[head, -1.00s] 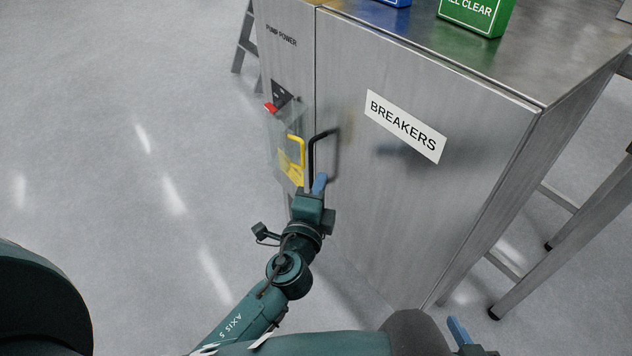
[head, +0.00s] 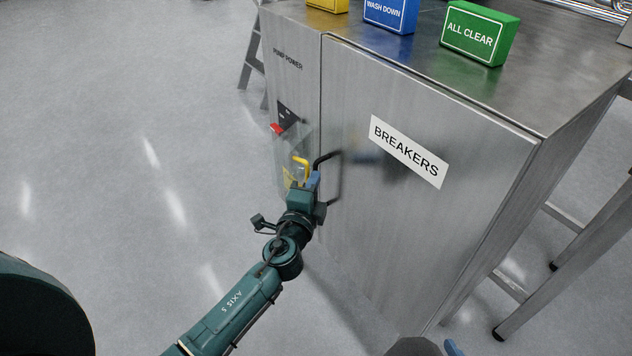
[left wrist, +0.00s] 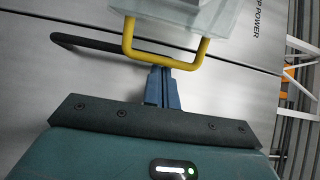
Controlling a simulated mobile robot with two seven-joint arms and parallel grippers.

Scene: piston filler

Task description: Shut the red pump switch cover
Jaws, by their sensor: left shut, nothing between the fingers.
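The pump switch cover (head: 299,140) is a clear panel with a yellow handle (head: 301,162) at its lower end. It is on the narrow PUMP POWER face, by the red switch part (head: 277,128) and its dark plate. I cannot tell whether it lies flush. My left gripper (head: 313,180) is shut with nothing held, its blue fingers at the handle. In the left wrist view the fingertips (left wrist: 161,73) meet or nearly meet the crossbar of the yellow handle (left wrist: 166,62), below the clear cover (left wrist: 190,15).
The metal cabinet door (head: 430,215) labelled BREAKERS is just right of my left gripper. Its black handle (head: 338,180) is close beside the fingers. Blue (head: 389,14) and green (head: 480,33) sign blocks stand on top. The floor at left is clear.

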